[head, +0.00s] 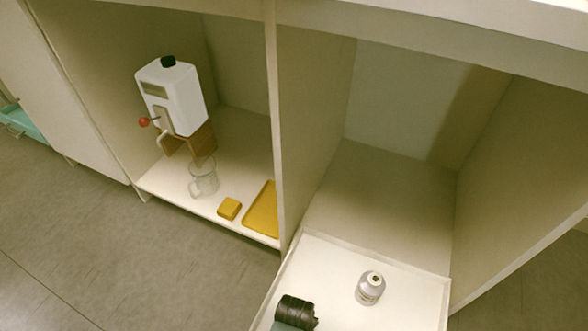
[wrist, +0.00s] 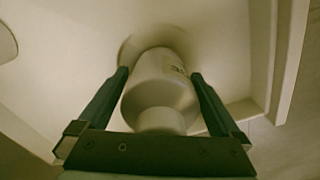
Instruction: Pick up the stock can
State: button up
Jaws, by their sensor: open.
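In the wrist view a pale can (wrist: 160,88) with a rounded shoulder, a narrower neck and a small label stands on a white surface. My gripper (wrist: 159,75) is open, with one dark finger on each side of the can. I cannot tell whether the fingers touch it. In the head view a small grey can (head: 370,289) with a dark hole in its top stands upright on a white tray (head: 412,315), with no gripper around it. I cannot tell whether both views show the same can. My gripper is not clearly seen in the head view.
A dark ribbed round part (head: 296,311) stands at the head view's bottom edge. The left bay holds a white dispenser (head: 175,95) with a red knob, a glass mug (head: 203,178), a yellow block (head: 229,208) and a yellow tray (head: 262,212). The right bay behind the white tray is empty.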

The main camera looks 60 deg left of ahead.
jog(key=shift+r, duration=0.1)
grip_shut()
dwell(0.3)
